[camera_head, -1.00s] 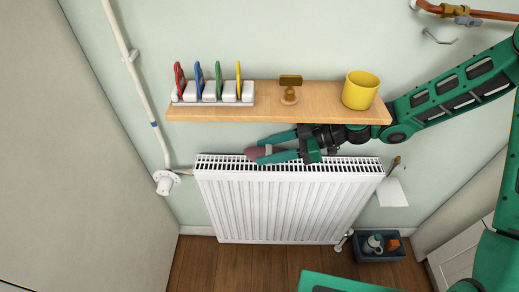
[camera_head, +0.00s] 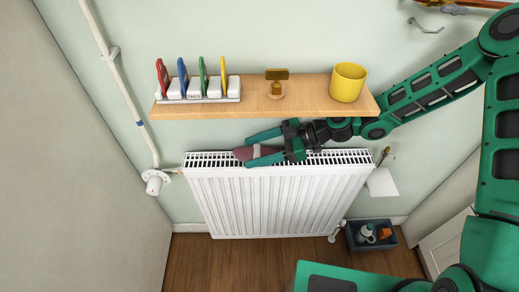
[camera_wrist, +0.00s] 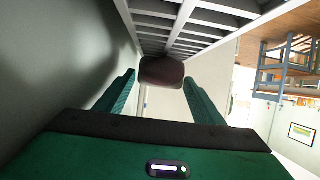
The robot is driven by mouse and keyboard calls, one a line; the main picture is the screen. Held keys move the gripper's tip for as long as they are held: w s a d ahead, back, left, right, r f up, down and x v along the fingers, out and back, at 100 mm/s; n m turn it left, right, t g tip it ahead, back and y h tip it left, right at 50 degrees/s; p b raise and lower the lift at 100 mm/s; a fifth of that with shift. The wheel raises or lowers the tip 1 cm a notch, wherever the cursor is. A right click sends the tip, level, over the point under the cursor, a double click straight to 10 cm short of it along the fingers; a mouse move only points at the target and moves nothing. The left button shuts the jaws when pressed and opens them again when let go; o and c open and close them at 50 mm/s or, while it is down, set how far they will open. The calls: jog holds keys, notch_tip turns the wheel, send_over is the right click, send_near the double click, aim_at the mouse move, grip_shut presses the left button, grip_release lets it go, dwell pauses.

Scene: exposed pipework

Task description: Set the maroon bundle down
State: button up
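The maroon bundle (camera_head: 243,153) lies at the left part of the white radiator's top grille (camera_head: 205,160), below the wooden shelf. It looks to be resting on the grille. My gripper (camera_head: 249,150) reaches in from the right, with one green finger on the wall side of the bundle and one on the room side. In the wrist view the bundle (camera_wrist: 162,72) sits at the far end between the two fingertips (camera_wrist: 160,80). Narrow gaps show beside it, so the fingers look open and apart from it. Part of the bundle is hidden by the near finger.
The wooden shelf (camera_head: 300,104) hangs just above my gripper, holding a rack of coloured clips (camera_head: 198,88), a brass stamp-like piece (camera_head: 276,82) and a yellow mug (camera_head: 348,82). A white pipe (camera_head: 128,95) runs down the left wall. A dark crate (camera_head: 370,235) stands on the floor.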

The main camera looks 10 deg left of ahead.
jog(key=v, duration=1.2)
